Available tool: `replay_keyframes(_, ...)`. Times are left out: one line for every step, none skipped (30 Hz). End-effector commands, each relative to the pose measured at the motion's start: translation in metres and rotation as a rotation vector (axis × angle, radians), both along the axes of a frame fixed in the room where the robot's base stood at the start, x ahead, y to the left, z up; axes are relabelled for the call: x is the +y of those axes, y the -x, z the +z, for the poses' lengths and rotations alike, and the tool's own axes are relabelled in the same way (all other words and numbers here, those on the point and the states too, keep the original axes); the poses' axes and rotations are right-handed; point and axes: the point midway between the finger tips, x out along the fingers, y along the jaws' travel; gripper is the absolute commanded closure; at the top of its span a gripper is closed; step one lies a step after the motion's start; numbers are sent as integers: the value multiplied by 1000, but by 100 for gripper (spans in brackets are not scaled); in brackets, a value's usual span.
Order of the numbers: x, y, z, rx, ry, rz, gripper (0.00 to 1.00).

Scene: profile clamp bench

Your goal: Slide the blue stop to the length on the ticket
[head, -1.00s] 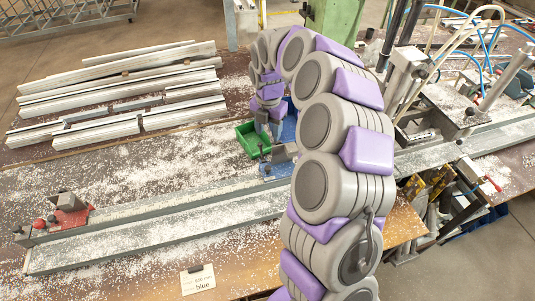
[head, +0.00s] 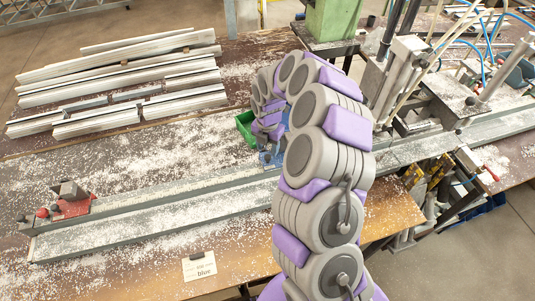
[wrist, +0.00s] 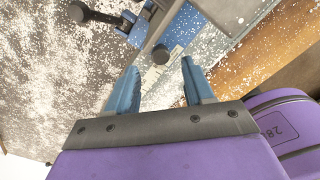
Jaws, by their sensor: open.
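The blue stop (head: 268,158) sits on the long grey rail (head: 165,192) beside my arm, which partly hides it. In the wrist view the blue stop (wrist: 185,27) is just beyond my fingertips, with a dark round knob at its near end. My gripper (wrist: 160,66) is open, its two blue fingers apart with nothing held between them. In the head view my gripper is mostly hidden behind my arm links. The ticket (head: 199,267) is a small white card at the bench's front; "blue" is readable on it, its other line too small to read.
A red stop (head: 72,204) stands at the rail's left end. Pale profiles (head: 120,85) lie at the back left. Clamp machinery (head: 430,85) stands at the right. White chips cover much of the bench.

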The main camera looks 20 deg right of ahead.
Motion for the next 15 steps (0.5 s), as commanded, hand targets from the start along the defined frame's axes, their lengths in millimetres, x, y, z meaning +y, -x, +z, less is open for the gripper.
replay_keyframes(0,1,-11,3,0,1,48)
replay_keyframes(0,1,-16,3,0,1,48)
replay_keyframes(0,1,-22,3,0,1,48)
replay_keyframes(0,1,-26,3,0,1,48)
replay_keyframes(0,1,-29,4,1,1,48)
replay_keyframes(0,1,-33,3,0,1,48)
replay_keyframes(0,1,-35,3,0,1,48)
replay_keyframes(0,1,-38,3,0,1,48)
replay_keyframes(0,1,-40,1,0,1,48)
replay_keyframes(0,1,-41,1,0,1,48)
replay_keyframes(0,1,-42,1,-1,0,48)
replay_keyframes(0,1,-43,1,-1,0,48)
replay_keyframes(0,0,-44,-1,-1,0,48)
replay_keyframes(0,0,-44,-1,-1,0,48)
replay_keyframes(0,0,-44,-1,-1,0,48)
